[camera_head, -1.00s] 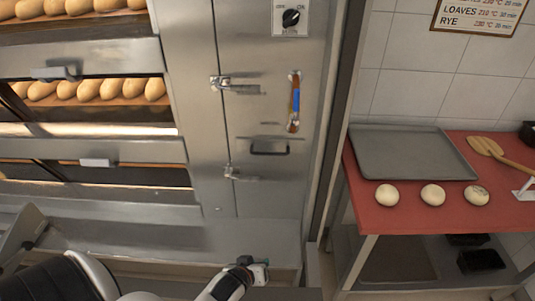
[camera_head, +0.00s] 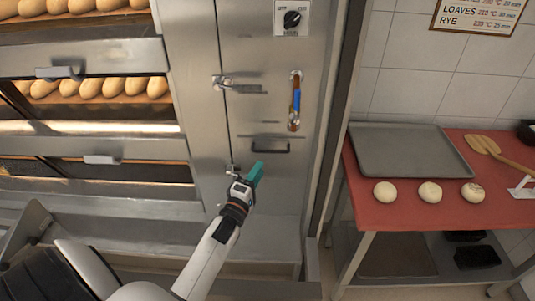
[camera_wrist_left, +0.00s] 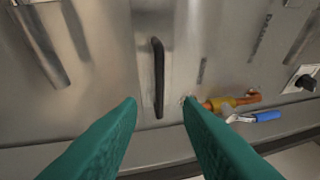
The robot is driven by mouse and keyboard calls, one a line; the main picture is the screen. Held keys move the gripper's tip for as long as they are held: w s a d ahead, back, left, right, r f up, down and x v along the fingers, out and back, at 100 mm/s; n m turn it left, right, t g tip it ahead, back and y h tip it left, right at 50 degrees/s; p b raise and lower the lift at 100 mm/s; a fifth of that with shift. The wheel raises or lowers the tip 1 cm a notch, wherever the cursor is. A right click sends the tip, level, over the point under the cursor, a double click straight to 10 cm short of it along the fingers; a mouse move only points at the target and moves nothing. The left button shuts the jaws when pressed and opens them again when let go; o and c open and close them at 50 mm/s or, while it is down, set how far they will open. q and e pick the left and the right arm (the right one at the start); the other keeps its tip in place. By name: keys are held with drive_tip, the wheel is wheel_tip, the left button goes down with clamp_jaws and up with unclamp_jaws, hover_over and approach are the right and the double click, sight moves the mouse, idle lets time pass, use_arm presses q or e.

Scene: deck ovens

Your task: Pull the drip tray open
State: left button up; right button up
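The drip tray's black bar handle (camera_head: 271,150) is on the steel oven front, below a thin seam, right of the oven doors. The tray appears shut, its front flush with the panel. In the left wrist view the handle (camera_wrist_left: 158,76) stands upright in the picture, ahead of and between the fingers. My left gripper (camera_head: 257,169) is just below the handle in the head view, with teal fingers. In the left wrist view the left gripper (camera_wrist_left: 160,104) is open, with nothing between its fingertips. My right gripper is not in view.
A gas valve with a blue lever (camera_head: 296,100) is above and right of the handle. Metal latches (camera_head: 222,82) are to the left. A red-topped table (camera_head: 400,214) with a grey tray (camera_head: 412,152) and dough balls (camera_head: 430,192) stands at the right.

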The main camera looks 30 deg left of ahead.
use_arm(q)
drive_tip(key=x, duration=0.7)
drive_tip(key=shift+w+p, duration=0.25)
drive_tip(key=shift+p, duration=0.05)
clamp_jaws()
